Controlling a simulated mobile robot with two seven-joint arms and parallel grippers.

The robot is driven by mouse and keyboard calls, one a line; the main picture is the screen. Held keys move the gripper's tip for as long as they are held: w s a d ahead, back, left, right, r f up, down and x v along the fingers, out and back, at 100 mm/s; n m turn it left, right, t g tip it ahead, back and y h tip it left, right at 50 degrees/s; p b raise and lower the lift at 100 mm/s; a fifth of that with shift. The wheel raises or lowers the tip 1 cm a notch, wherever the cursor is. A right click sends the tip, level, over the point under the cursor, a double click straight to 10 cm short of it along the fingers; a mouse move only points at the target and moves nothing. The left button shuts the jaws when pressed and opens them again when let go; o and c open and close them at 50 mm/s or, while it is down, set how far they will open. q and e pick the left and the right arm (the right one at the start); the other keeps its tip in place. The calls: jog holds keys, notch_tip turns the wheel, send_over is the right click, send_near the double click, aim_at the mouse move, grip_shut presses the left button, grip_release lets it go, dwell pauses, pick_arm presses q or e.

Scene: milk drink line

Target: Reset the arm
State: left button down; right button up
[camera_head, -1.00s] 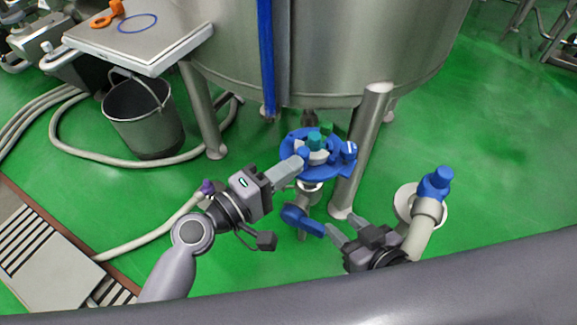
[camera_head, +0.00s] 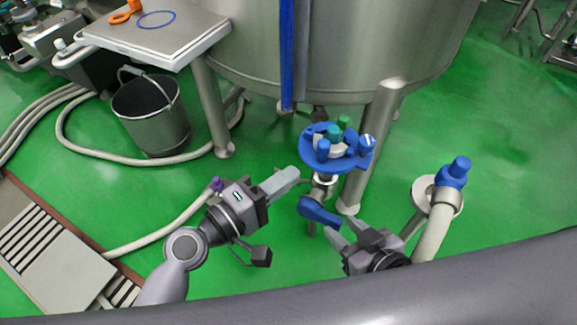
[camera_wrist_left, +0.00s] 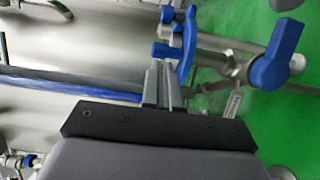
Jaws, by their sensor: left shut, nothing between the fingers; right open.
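My left gripper (camera_head: 283,183) is shut and empty, pointing right, a little to the left of the blue round valve plate (camera_head: 309,154) under the tank. In the left wrist view its closed fingers (camera_wrist_left: 162,84) lie in front of the blue plate (camera_wrist_left: 188,45); I cannot tell the gap in depth there. My right gripper (camera_head: 345,235) is open, with its two fingers apart just below the blue valve handle (camera_head: 320,212). The blue handle also shows in the left wrist view (camera_wrist_left: 276,58). Nothing is between the right fingers.
The steel tank (camera_head: 350,55) stands on metal legs (camera_head: 372,150) behind the grippers. A metal bucket (camera_head: 152,115) stands under a side table (camera_head: 190,38) holding an orange tool and a blue ring. A white-collared pipe with a blue cap (camera_head: 455,172) is at right.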

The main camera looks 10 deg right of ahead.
pick_arm(q)
jog(key=s+a, duration=0.3)
jog(key=s, duration=0.3)
jog(key=shift+s+a, duration=0.15)
jog(key=shift+s, duration=0.15)
pick_arm(e)
jog(key=shift+w+d+f, duration=0.1)
jog(key=shift+w+d, duration=0.1)
jog(key=shift+d, duration=0.1)
